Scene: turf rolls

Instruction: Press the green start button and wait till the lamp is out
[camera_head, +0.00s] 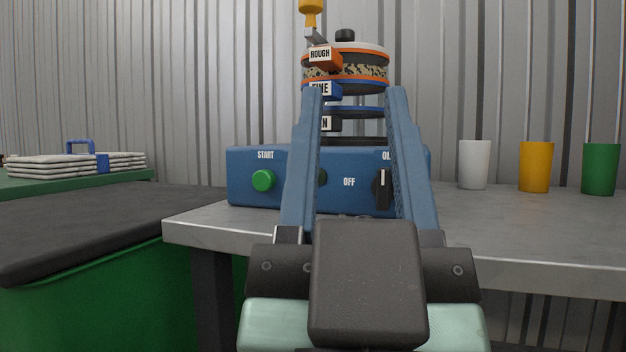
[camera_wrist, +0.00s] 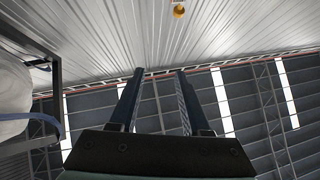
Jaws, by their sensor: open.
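The green start button (camera_head: 263,180) sits on the left of the front of a blue control box (camera_head: 240,160), under the word START. My gripper (camera_head: 352,92) is open and empty, its two blue fingers pointing up in front of the box, to the right of the button and apart from it. A dark round spot (camera_head: 322,177) beside my left finger is partly hidden; I cannot tell whether it is the lamp or lit. A black knob (camera_head: 383,188) stands upright by the right finger, with OFF to its left. The wrist view shows my open gripper (camera_wrist: 157,72) against wall and roof.
Stacked discs labelled ROUGH (camera_head: 320,54) and FINE rise above the box, behind my fingers. White, yellow and green cups (camera_head: 535,168) stand right on the grey table (camera_head: 500,225). A dark-topped green bin (camera_head: 100,300) is at left, with folded white bundles (camera_head: 55,166) behind.

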